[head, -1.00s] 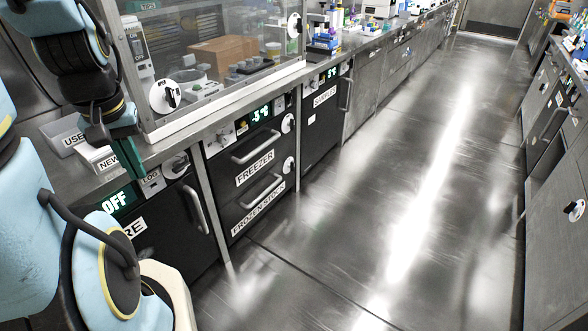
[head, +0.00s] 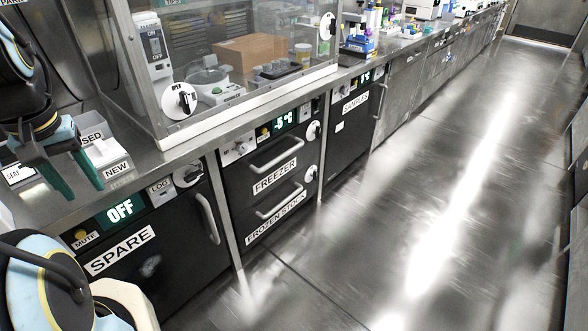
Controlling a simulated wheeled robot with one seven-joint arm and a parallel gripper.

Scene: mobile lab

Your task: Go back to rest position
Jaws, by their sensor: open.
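My gripper (head: 78,180) is at the left of the head view, with two green fingers pointing down and spread apart. Nothing shows between the fingers. It hangs in front of the counter (head: 160,165), near two small white bins. One bin (head: 113,168) is labelled NEW. The bin behind it (head: 92,135) is partly covered by my gripper, so only part of its label shows. My blue arm shows at the left edge and lower left.
Below the counter are a SPARE unit (head: 165,265) reading OFF, FREEZER and FROZEN STOCK drawers (head: 290,180), and a SAMPLES unit (head: 345,130), all shut. A glass enclosure (head: 230,50) stands on the counter. The shiny floor (head: 400,220) is clear to the right.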

